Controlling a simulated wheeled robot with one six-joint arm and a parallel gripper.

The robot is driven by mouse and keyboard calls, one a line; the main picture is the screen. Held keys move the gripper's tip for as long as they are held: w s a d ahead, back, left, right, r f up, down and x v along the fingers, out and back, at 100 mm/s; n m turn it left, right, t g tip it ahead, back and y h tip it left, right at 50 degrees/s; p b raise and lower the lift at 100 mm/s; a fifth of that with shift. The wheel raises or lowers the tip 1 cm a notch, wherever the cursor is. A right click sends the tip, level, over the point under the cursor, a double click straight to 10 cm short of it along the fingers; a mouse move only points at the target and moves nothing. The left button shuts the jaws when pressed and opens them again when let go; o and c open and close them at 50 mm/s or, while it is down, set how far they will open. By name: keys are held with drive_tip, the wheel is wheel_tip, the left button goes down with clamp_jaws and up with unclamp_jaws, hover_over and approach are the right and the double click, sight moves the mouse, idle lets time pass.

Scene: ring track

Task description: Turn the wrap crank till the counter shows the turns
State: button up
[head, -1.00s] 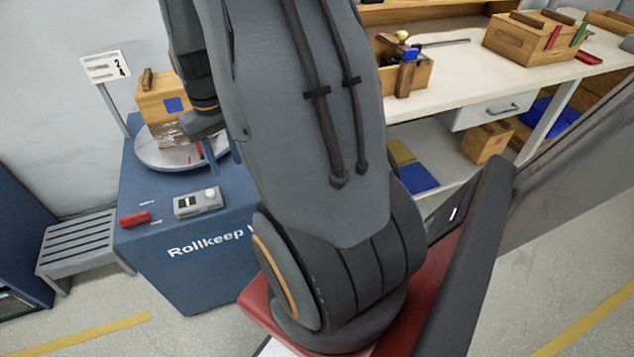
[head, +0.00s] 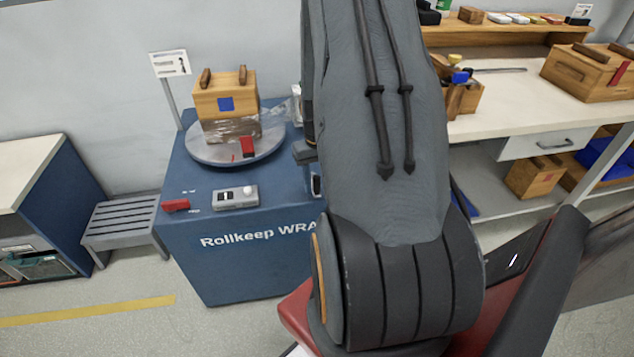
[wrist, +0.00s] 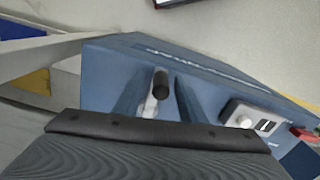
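The blue wrap machine (head: 240,265) carries a grey turntable (head: 205,155) with a wooden crate (head: 225,97) on it, its lower part in clear film. The crank's dark knob (wrist: 161,84) shows in the wrist view on a pale arm against the machine's side. In the head view my arm hides the crank. A grey counter box (head: 235,197) sits on the machine top and also shows in the wrist view (wrist: 252,122); its digits are too small to read. My gripper (head: 306,152) is beside the machine's right side, mostly hidden; its opening is unclear.
A sign (head: 169,63) stands on a post behind the machine. A red part (head: 176,205) lies at its left front. A slatted grey step (head: 120,222) is at the left, and a workbench (head: 500,110) with wooden boxes at the right. The floor in front is clear.

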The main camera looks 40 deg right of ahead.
drive_tip(key=shift+f, duration=0.2)
clamp_jaws()
